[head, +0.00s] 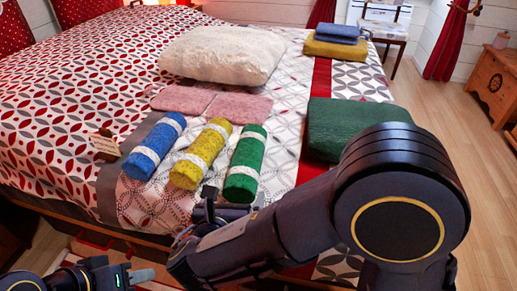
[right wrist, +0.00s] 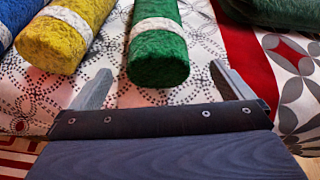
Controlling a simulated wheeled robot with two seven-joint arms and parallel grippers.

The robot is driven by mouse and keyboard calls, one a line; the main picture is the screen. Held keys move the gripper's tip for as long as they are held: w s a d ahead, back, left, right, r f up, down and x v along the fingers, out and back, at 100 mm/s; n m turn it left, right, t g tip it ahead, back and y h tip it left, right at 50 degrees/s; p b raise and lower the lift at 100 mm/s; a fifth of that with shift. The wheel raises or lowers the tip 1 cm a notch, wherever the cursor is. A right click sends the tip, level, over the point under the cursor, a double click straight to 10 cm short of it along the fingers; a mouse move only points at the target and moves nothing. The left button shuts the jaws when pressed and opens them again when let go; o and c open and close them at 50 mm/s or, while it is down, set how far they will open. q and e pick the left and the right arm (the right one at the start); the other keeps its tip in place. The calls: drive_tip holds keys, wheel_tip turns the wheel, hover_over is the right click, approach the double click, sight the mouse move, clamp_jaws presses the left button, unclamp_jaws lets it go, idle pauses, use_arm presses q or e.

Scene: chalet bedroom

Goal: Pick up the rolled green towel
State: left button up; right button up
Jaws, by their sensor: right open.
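My right gripper (head: 217,196) is at the near end of this roll, partly hidden by my own arm. In the right wrist view the right gripper (right wrist: 160,82) is open and empty, its fingers spread on either side of the roll's line. My left gripper (head: 140,275) is low at the bottom left, away from the bed top.
A yellow roll (head: 201,154) lies close left of the green one, with a blue roll (head: 153,146) beyond it. A folded green towel (head: 345,125) lies to the right. Pink cloths (head: 213,105) and a white pillow (head: 222,54) lie behind. The bed's near edge is below.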

sight(241, 182)
drive_tip(key=shift+b+x, duration=0.35)
drive_tip(key=shift+x, duration=0.6)
drive_tip(key=b+x, duration=0.2)
drive_tip(key=x, duration=0.3)
drive_tip(key=shift+w+a, duration=0.1)
drive_tip(key=shift+a, duration=0.05)
drive_tip(key=shift+w+b, duration=0.3)
drive_tip(key=shift+w, duration=0.15)
drive_tip(key=shift+c, duration=0.3)
drive_tip(key=c, duration=1.1)
drive_tip(key=shift+r, duration=0.15)
